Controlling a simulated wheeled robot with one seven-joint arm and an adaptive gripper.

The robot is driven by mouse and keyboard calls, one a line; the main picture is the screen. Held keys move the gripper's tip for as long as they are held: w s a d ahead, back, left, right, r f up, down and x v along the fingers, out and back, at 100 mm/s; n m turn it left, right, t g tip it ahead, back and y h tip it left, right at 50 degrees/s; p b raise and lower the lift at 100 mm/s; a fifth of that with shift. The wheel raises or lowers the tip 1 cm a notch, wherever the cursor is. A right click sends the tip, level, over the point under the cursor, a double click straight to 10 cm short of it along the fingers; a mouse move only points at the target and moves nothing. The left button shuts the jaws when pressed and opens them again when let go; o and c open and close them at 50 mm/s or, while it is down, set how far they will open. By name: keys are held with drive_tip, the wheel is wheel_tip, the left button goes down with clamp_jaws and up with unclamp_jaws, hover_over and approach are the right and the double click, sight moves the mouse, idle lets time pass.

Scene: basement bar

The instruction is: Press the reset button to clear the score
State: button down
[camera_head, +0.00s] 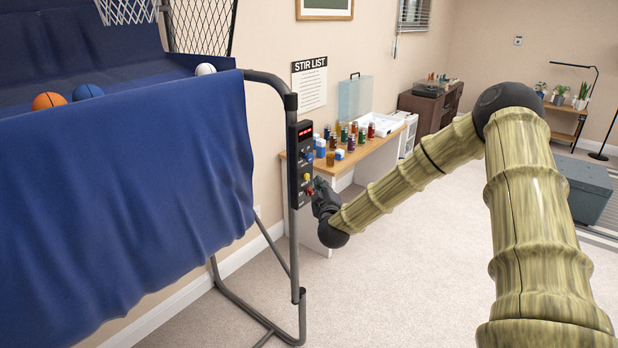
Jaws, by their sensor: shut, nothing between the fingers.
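The basketball arcade game has a dark control panel (301,165) on its grey front post. The panel carries a red lit display (305,131), a blue button or knob (308,156), a yellow button (307,177) and a red button (309,191) lower down. The labels are too small to read, so I cannot tell which is the reset button. My gripper (319,190) is shut and empty, close to the right of the panel's lower buttons. I cannot tell whether its fingertips touch a button.
A blue cloth ramp (120,190) with several balls fills the left. A wooden-topped table (372,148) with bottles stands behind my gripper. The game's tubular frame (297,250) runs down to the carpet. Carpet (400,270) is clear below my arm.

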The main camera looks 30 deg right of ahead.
drive_tip(key=s, duration=0.1)
drive_tip(key=s+d+p, duration=0.1)
drive_tip(key=s, duration=0.2)
drive_tip(key=shift+d, duration=0.3)
idle(0.7)
drive_tip(key=s+a+f+g+y+b, duration=0.1)
drive_tip(key=s+a+f+g+y, duration=0.1)
drive_tip(key=s+a+f, duration=0.6)
drive_tip(key=s+a+f+m+g+y+b, duration=0.1)
drive_tip(key=s+a+f+g+y, duration=0.2)
drive_tip(key=a+f, duration=0.65)
drive_tip(key=s+a+f+g+y+b, duration=0.15)
drive_tip(key=s+a+f, duration=0.3)
drive_tip(key=f, duration=0.75)
drive_tip(key=s+a+f+m+g+b, duration=0.1)
drive_tip(key=s+f, duration=0.4)
drive_tip(key=s, duration=0.6)
drive_tip(key=s+a+f+m+g+b, duration=0.1)
drive_tip(key=s+g, duration=0.5)
drive_tip(key=s, duration=0.6)
drive_tip(key=s+a+f+m+g+b, duration=0.1)
drive_tip(key=s+a+f+g, duration=0.3)
drive_tip(key=s+f, duration=0.4)
drive_tip(key=s+a+m+y, duration=0.1)
drive_tip(key=s, duration=0.3)
drive_tip(key=shift+f+m, duration=0.3)
